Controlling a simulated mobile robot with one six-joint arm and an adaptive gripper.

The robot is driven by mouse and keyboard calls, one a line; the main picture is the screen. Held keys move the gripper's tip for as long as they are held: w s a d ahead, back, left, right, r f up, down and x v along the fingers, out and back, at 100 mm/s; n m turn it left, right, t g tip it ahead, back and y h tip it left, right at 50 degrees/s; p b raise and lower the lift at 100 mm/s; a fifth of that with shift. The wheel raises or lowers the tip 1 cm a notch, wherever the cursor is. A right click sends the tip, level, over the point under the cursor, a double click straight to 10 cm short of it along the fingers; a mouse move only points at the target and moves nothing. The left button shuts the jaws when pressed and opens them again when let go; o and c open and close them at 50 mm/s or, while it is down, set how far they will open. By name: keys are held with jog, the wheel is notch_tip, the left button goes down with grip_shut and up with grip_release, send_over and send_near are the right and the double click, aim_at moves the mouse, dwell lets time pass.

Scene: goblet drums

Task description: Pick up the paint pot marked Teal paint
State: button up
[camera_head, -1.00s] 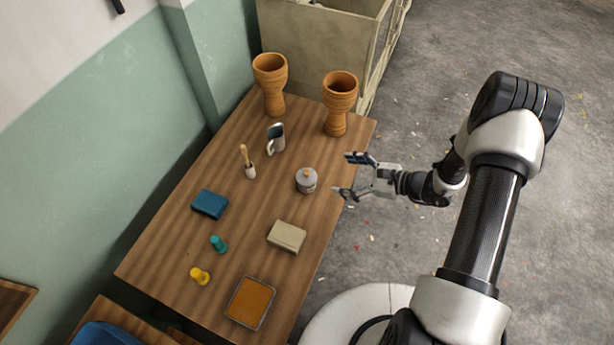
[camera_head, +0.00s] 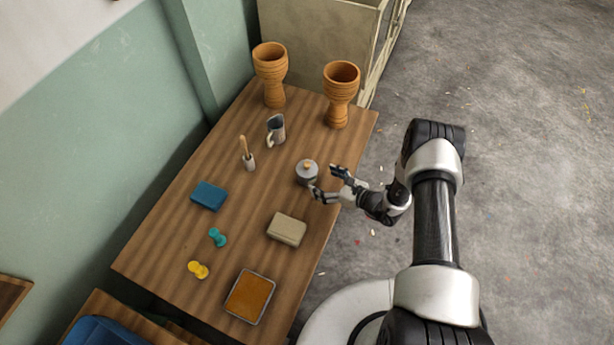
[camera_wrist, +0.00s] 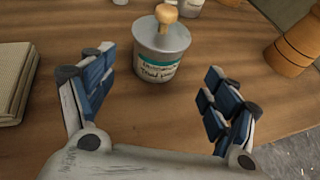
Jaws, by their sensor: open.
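The paint pot (camera_head: 307,174) is a small grey metal pot with a round orange-tan knob on its lid. It stands upright near the right edge of the wooden table. In the wrist view the pot (camera_wrist: 161,55) has a teal band and a label whose lower line seems to read "Teal paint". My gripper (camera_head: 324,182) is open and empty at the right side of the pot. In the wrist view my gripper (camera_wrist: 158,98) has its fingers spread wide, with the pot ahead between them and apart from both.
A beige block (camera_head: 287,229) lies near the pot. Two clay goblet drums (camera_head: 341,95) (camera_head: 270,75) stand at the far end. A grey mug (camera_head: 276,130), a brush holder (camera_head: 249,162), a blue block (camera_head: 209,195), teal and yellow pegs and an orange tray (camera_head: 250,297) are elsewhere on the table.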

aim_at(315, 177)
jog(key=shift+b+x, duration=0.9)
jog(key=shift+x, duration=2.25)
jog(key=shift+s+a+r, duration=0.15)
jog(key=shift+a, duration=0.05)
jog(key=c, duration=1.2)
jog(key=shift+r, duration=0.15)
jog(key=shift+c, duration=0.2)
notch_tip(315, 177, up, 20)
jog(key=p, duration=0.5)
jog(key=shift+f+p, duration=0.2)
jog(key=shift+p, duration=0.1)
jog(key=shift+r, duration=0.15)
